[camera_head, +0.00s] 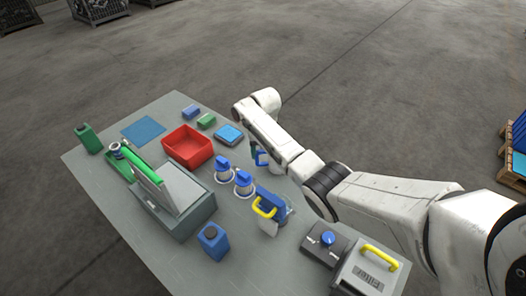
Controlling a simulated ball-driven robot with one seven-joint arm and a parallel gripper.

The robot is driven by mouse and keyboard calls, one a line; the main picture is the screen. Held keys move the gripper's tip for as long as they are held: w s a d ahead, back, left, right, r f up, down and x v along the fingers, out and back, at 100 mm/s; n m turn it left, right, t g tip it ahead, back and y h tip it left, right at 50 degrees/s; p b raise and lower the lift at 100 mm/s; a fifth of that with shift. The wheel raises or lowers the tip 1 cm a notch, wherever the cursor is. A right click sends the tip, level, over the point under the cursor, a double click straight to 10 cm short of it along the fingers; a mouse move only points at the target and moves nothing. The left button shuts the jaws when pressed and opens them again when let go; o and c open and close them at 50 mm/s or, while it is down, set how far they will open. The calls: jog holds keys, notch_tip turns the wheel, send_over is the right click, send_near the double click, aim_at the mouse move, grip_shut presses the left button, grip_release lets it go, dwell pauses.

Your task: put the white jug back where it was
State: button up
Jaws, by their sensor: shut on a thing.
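I cannot tell whether the two touch. My arm reaches in from the right over the table's right edge.
A red bin (188,146) and a grey machine (175,200) are farther left. A grey box with a yellow handle (370,272) fills the near right corner. The front left tabletop is clear.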

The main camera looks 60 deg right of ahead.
jog(key=o, duration=1.4)
jog(key=shift+f, duration=0.1)
notch_tip(320, 180, up, 12)
jog(key=shift+s+d+r, duration=0.1)
jog(key=shift+r, duration=0.1)
